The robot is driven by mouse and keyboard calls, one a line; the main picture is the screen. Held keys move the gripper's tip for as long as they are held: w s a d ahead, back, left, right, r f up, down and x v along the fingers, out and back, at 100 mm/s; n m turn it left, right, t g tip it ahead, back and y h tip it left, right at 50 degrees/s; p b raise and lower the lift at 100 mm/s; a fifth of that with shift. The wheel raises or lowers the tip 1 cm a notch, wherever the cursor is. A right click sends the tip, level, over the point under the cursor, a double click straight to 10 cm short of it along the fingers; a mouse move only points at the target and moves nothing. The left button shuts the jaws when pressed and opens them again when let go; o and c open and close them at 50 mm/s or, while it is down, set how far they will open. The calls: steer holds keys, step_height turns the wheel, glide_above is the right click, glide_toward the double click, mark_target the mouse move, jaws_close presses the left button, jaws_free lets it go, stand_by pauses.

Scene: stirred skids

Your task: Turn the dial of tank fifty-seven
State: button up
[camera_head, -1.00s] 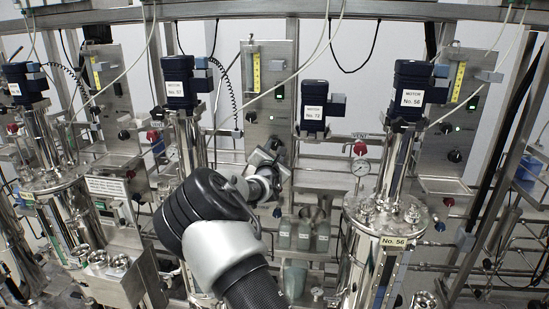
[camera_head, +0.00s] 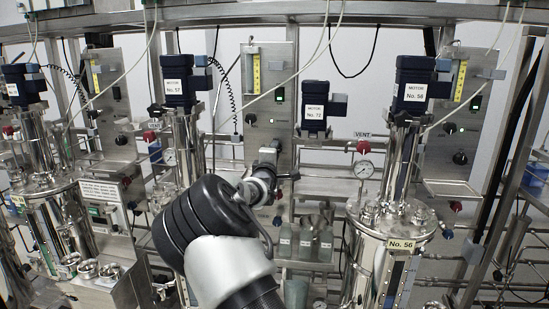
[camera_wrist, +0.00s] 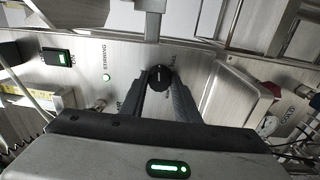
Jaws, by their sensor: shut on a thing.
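The motor marked No. 57 (camera_head: 180,82) stands on its tank at the middle left in the head view. A steel panel (camera_head: 268,62) with a yellow gauge is just to its right. In the wrist view, the panel's round black dial (camera_wrist: 160,76) sits between the fingertips of my gripper (camera_wrist: 160,84). My gripper is shut on the dial, one finger on each side. In the head view, my gripper (camera_head: 270,152) is at the lower part of the panel and hides the dial. A green stirring lamp (camera_wrist: 107,77) is lit left of the dial in the wrist view.
Tank No. 56 (camera_head: 400,243) stands at the right. Motor No. 72 (camera_head: 314,106) and a vent gauge (camera_head: 364,169) are right of the panel. A red handle (camera_wrist: 270,90) is right of my fingers in the wrist view.

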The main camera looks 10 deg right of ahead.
steer(key=m, duration=0.3)
steer(key=shift+m+b, duration=0.3)
steer(key=shift+m, duration=2.5)
steer(key=o, duration=1)
steer(key=shift+o, duration=0.2)
steer(key=shift+s+a, duration=0.3)
steer(key=shift+s, duration=0.15)
steer(key=p+v, duration=0.2)
steer(key=v, duration=1.4)
steer(key=shift+s+h, duration=0.15)
steer(key=shift+h, duration=0.15)
